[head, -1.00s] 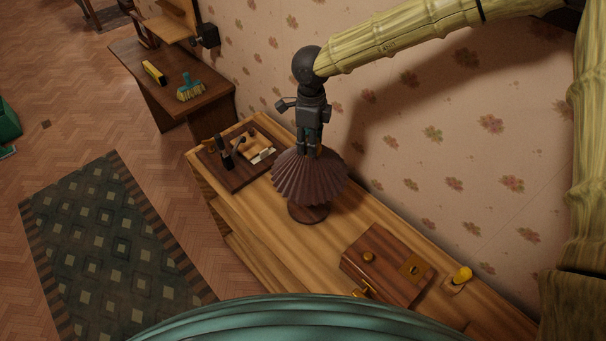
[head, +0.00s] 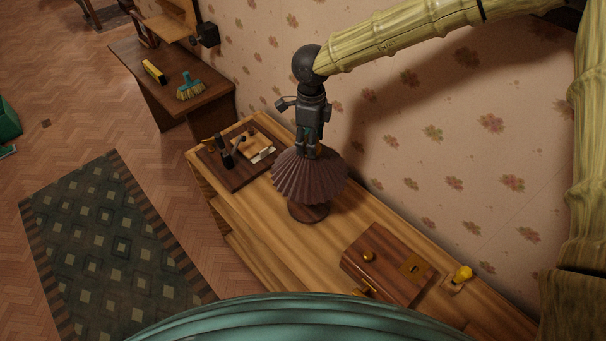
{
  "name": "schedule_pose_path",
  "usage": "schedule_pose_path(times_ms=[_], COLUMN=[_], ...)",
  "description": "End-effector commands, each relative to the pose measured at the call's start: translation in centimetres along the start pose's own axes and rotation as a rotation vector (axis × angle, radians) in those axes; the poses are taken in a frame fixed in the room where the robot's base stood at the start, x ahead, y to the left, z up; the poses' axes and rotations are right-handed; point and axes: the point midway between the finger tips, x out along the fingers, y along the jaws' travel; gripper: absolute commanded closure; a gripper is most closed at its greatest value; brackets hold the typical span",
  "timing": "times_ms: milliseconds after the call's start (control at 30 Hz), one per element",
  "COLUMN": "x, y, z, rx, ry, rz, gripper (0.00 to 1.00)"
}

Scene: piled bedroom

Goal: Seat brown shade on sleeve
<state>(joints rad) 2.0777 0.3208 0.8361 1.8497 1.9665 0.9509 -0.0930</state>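The brown pleated shade (head: 309,180) is in the middle of the head view, above a round dark wooden lamp base (head: 309,213) on the dresser top. The shade hides the sleeve and the rest of the lamp, so I cannot tell whether it rests on the sleeve. My gripper (head: 306,153) points down from above, with its fingertips at the top of the shade. The fingers look close together at the shade's top, and the shade sits right under them.
The wooden dresser (head: 255,225) stands against the flowered wall. A wooden box (head: 388,265) with brass fittings and a yellow knob (head: 463,273) are to the right. A dark board (head: 236,172) with a black lever is to the left. A side desk (head: 172,107) holds a brush (head: 190,88).

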Motion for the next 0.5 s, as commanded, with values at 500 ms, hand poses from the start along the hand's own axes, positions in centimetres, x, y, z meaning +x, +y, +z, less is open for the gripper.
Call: schedule_pose_path(times_ms=[500], x=[-1.2], y=[0.0], z=[0.0], rx=[0.0], ry=[-0.001], rz=[0.0], gripper=[0.45])
